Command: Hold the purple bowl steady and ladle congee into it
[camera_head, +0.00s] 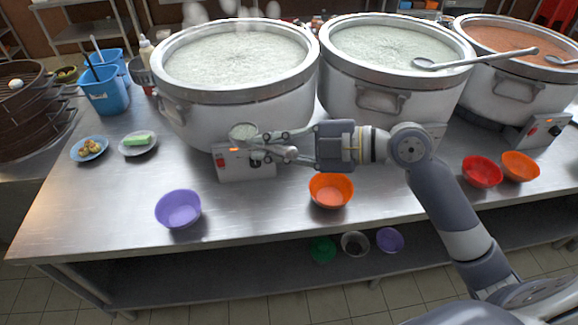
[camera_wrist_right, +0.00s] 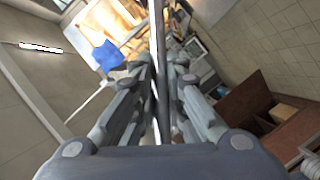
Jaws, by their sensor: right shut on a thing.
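The purple bowl (camera_head: 178,208) stands upright on the steel table near its front edge, left of centre, and looks empty. My right gripper (camera_head: 272,144) is above the table in front of the left pot, shut on the ladle. The ladle's cup (camera_head: 243,130) shows just left of the fingers, with a pale surface like congee in it. In the right wrist view the thin ladle handle (camera_wrist_right: 158,62) runs between the fingers. The left stockpot (camera_head: 236,62) is full of pale congee. My left gripper is not in view; nothing holds the purple bowl.
An orange bowl (camera_head: 331,190) stands below my right forearm. A control box (camera_head: 243,163) sits in front of the left pot. Two more pots (camera_head: 393,65) (camera_head: 520,65) stand to the right, and small plates (camera_head: 138,145) to the left. The table around the purple bowl is clear.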

